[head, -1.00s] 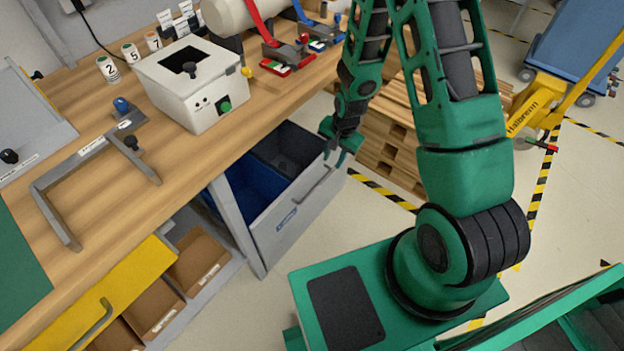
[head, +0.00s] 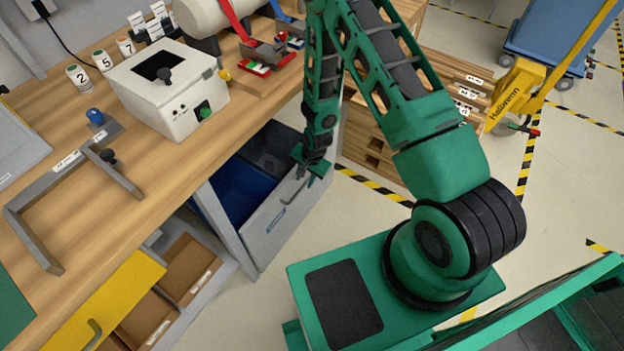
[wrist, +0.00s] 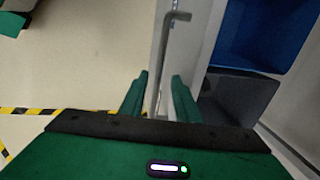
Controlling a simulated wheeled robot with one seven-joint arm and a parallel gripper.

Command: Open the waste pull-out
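The waste pull-out (head: 278,222) is a grey front under the workbench, and it stands partly open. Behind its front are a blue bin (head: 237,188) and a dark grey bin; the blue bin also shows in the wrist view (wrist: 258,35). A grey bar handle (wrist: 166,50) runs along the front's outer face. My gripper (head: 316,178) is at the far part of this handle. In the wrist view my gripper's fingers (wrist: 159,76) are apart, one on each side of the bar, with visible gaps. Whether the fingertips reach past the bar is unclear.
The wooden workbench (head: 140,165) above carries a white box (head: 175,95) and a grey bracket. A yellow drawer (head: 105,300) stands open at left. Wooden pallets (head: 385,140) are stacked behind my arm. A yellow pallet truck (head: 515,95) stands at the back right. Floor before the pull-out is clear.

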